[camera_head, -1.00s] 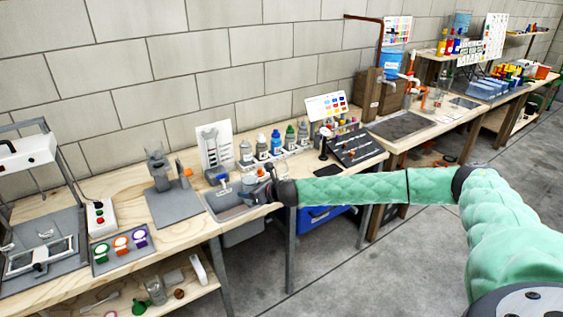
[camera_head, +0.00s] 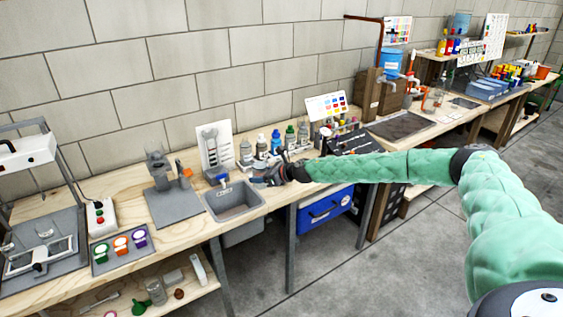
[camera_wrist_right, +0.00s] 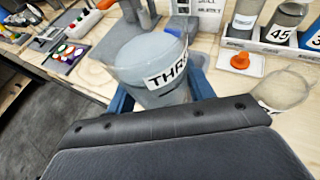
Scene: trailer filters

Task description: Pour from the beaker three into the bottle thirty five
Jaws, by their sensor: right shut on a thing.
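The beaker three (camera_wrist_right: 150,60) is clear with a white label whose visible letters read "THR". My right gripper (camera_head: 266,177) is shut on it, a blue finger on each side in the right wrist view, with the dark gripper body in front. In the head view this gripper is beside the sink, near the row of bottles; the beaker is hard to make out there. A bottle at the right edge of the wrist view (camera_wrist_right: 314,38) has a cut-off label starting with 3. Whether it is bottle thirty five I cannot tell. My left gripper is not in view.
A grey sink (camera_head: 234,213) lies left of my gripper. A bottle labelled 45 (camera_wrist_right: 282,25) stands in a white rack. An orange piece (camera_wrist_right: 240,60) and a round clear vessel (camera_wrist_right: 285,90) lie nearby. A grey stand (camera_head: 160,170) is farther left.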

